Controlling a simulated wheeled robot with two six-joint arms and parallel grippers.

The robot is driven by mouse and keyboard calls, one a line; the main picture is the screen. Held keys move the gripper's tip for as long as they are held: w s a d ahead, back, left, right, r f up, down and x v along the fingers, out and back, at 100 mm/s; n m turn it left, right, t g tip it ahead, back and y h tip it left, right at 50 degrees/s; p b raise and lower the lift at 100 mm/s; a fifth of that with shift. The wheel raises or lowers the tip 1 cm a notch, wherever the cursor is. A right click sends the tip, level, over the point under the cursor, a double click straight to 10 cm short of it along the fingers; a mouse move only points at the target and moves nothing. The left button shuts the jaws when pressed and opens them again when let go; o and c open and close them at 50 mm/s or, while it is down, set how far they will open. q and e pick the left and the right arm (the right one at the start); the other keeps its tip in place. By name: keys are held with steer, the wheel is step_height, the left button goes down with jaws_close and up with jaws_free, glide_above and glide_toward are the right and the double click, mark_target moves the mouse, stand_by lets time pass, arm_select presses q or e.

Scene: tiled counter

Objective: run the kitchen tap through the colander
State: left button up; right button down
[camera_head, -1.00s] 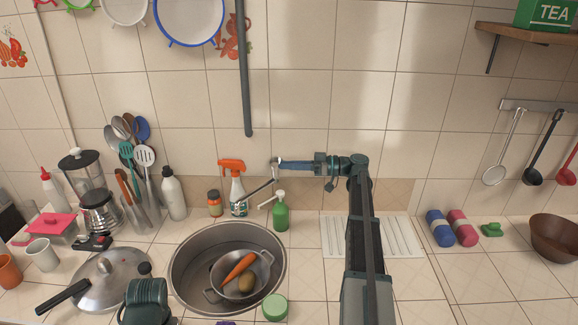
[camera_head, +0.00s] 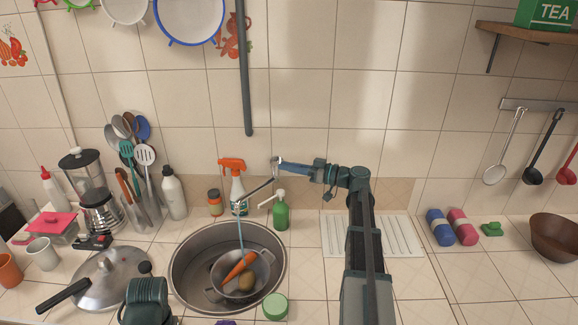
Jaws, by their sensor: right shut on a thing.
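A metal colander (camera_head: 257,290) with two handles sits inside the round steel sink (camera_head: 180,285). It holds a carrot (camera_head: 238,266) and a brown potato (camera_head: 246,281). The tap (camera_head: 258,188) stands behind the sink, its thin spout reaching left over the basin. A pale blue stream of water (camera_head: 240,232) runs from the spout down into the colander. My right gripper (camera_head: 279,166) is shut at the top of the tap, on its lever, which is mostly hidden by the jaws. Part of my left arm shows at the bottom left, but its gripper is out of view.
An orange-topped spray bottle (camera_head: 236,185) and a green soap bottle (camera_head: 281,214) stand close to the tap. A green round item (camera_head: 275,306) lies by the sink's front right. A drying rack (camera_head: 392,236) lies to the right.

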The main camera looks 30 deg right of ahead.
steer(key=shift+s+a+m+t+h, duration=0.25)
steer(key=shift+m+t+h, duration=0.35)
steer(key=shift+m+h, duration=0.45)
steer(key=shift+s+a+m+t+h, duration=0.1)
steer(key=shift+a+m+t+h, duration=0.45)
steer(key=shift+h, duration=0.8)
steer(key=shift+s+a+m+t+h, duration=0.2)
steer(key=shift+m+t+h, duration=0.45)
steer(key=shift+m+h, duration=0.45)
steer(key=shift+h, duration=0.4)
steer(key=c, duration=0.8)
jaws_free()
steer(key=shift+c, duration=0.2)
steer(key=v, duration=1.3)
steer(key=shift+s+d, duration=0.15)
steer(key=shift+s, duration=0.2)
steer(key=shift+f, duration=0.1)
